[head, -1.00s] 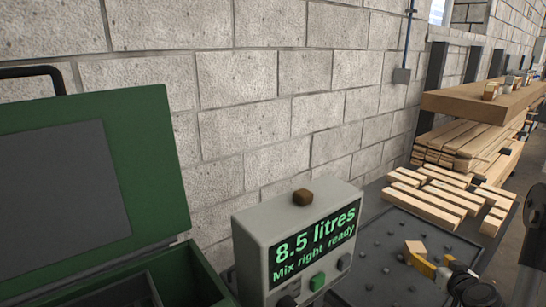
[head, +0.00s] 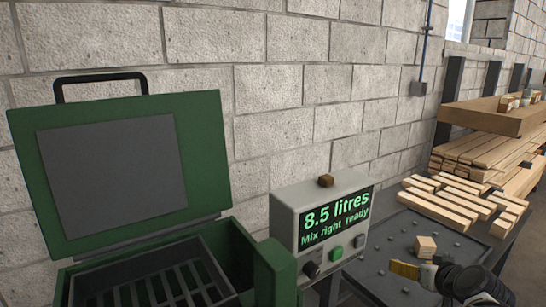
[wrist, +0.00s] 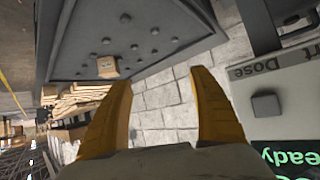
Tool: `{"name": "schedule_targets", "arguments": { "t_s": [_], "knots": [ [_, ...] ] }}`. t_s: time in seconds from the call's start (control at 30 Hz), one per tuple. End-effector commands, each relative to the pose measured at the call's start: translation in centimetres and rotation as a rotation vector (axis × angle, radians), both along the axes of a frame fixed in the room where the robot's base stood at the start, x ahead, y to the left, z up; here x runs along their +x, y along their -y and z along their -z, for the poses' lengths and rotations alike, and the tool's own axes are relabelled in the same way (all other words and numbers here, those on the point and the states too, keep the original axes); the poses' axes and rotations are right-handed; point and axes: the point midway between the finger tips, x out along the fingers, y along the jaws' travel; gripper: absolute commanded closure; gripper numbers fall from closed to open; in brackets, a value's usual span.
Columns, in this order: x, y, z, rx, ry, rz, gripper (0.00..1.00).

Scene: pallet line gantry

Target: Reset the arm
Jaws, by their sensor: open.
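My gripper (head: 416,268) is at the lower right of the head view, above the dark studded tray. Its yellow fingers (wrist: 160,105) are spread apart in the wrist view with nothing between them. A small wooden block (head: 426,247) lies on the tray just behind the gripper in the head view. The block also shows in the wrist view (wrist: 108,68), apart from the fingers.
A grey control box (head: 318,215) reading "8.5 litres, Mix right ready" stands left of the gripper. An open green case (head: 210,160) is further left. The studded tray (head: 385,250) has bare room. Stacked timber (head: 450,200) lies behind it, before a block wall.

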Motion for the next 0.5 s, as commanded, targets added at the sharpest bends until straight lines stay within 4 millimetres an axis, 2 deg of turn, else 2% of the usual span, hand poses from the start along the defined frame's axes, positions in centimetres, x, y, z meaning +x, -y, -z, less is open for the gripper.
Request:
{"name": "schedule_targets", "arguments": {
  "t_s": [0.03,0.2,0.3,0.4,0.5],
  "knots": [
    [-0.7,-2.6,-1.0,0.007,-0.027,-0.026,0.29],
    [-4.9,-10.5,-3.4,0.023,-0.146,-0.086,0.29],
    [-8.3,-14.3,-4.2,0.018,-0.212,-0.109,0.29],
    [-12.0,-17.1,-4.6,0.006,-0.271,-0.120,0.29],
    [-15.4,-18.9,-4.6,-0.010,-0.316,-0.123,0.29]
  ]
}}
